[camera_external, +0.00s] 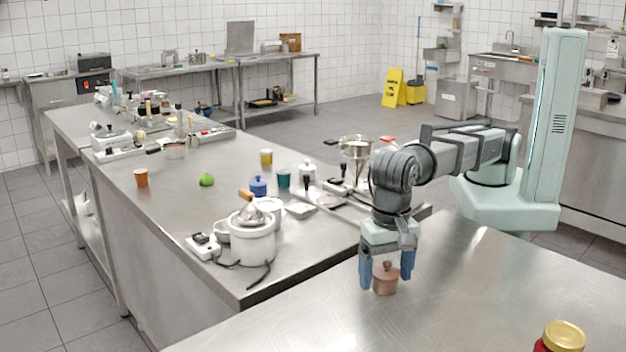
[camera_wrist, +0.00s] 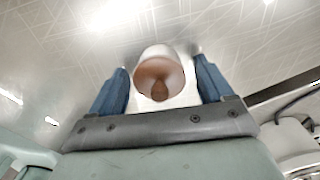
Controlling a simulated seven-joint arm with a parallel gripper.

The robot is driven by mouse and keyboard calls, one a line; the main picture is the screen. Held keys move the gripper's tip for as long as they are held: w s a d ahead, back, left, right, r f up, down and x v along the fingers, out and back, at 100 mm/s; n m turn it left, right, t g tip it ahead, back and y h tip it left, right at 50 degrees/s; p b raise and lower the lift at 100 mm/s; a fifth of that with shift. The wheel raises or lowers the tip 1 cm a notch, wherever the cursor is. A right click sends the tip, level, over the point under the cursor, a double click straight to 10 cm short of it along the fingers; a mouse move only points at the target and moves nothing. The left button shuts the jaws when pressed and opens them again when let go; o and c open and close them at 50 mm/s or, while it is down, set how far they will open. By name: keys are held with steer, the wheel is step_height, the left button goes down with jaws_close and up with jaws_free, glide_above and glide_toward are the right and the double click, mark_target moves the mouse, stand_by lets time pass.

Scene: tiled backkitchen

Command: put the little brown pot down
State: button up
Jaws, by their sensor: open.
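The little brown pot (camera_external: 385,281) has a knobbed lid and stands upright, apparently on the bare steel table (camera_external: 470,290) at the front. In the wrist view the pot (camera_wrist: 160,80) shows from above, with its lid knob towards me. My gripper (camera_external: 387,272) points down around the pot, one blue finger on each side. In the wrist view my gripper (camera_wrist: 160,88) is open, with a gap between each finger and the pot. The underside of the pot is hidden.
A jar with a gold lid (camera_external: 563,337) stands at the table's front right. A second steel counter behind holds a white juicer (camera_external: 252,240), a blue pot (camera_external: 258,187), a teal cup (camera_external: 284,179) and a metal pot (camera_external: 355,148). The front table around my gripper is clear.

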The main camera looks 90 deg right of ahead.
step_height(320, 180, up, 12)
steer(key=shift+r, duration=0.15)
stand_by(0.5)
steer(key=shift+w, duration=0.1)
stand_by(0.4)
